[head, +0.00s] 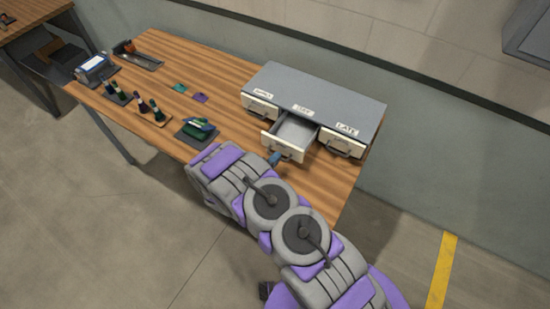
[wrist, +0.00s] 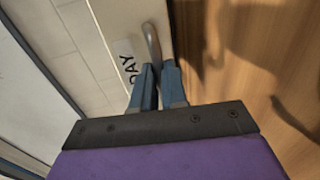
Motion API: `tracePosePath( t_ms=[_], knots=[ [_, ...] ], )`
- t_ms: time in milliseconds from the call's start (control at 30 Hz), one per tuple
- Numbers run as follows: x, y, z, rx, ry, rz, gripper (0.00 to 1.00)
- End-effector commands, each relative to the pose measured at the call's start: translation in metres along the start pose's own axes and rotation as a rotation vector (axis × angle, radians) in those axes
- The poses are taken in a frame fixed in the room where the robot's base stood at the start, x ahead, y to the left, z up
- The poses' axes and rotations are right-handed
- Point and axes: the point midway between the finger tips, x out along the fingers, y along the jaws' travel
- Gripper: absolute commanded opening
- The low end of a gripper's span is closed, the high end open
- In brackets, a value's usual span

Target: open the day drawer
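The grey cabinet (head: 320,92) stands at the right end of the wooden table, with three cream-fronted drawers. The middle day drawer (head: 281,148) is pulled out, and its grey inside shows from above. In the wrist view its cream front (wrist: 105,50) carries the label DAY, beside a curved metal handle (wrist: 152,42). My gripper (wrist: 158,72) has its two blue fingers close together around one end of this handle. In the head view my gripper (head: 275,158) is at the drawer's front; my arm hides part of the table.
The left drawer (head: 260,106) and the late drawer (head: 342,143) are closed. A green item on a dark pad (head: 197,129), bottles on trays (head: 150,108) and a device (head: 94,66) stand left on the table (head: 185,62). A wall is behind.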

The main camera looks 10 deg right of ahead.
Motion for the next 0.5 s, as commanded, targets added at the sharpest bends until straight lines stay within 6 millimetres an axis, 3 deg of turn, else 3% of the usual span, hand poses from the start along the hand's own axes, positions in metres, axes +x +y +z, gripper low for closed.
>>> tracePosePath(
  t_ms=[267,500],
  knots=[
    [-0.0008,-0.0017,0.0016,-0.002,-0.001,-0.003,0.38],
    [-0.0016,-0.0007,0.0009,-0.002,0.000,-0.001,0.38]
  ],
)
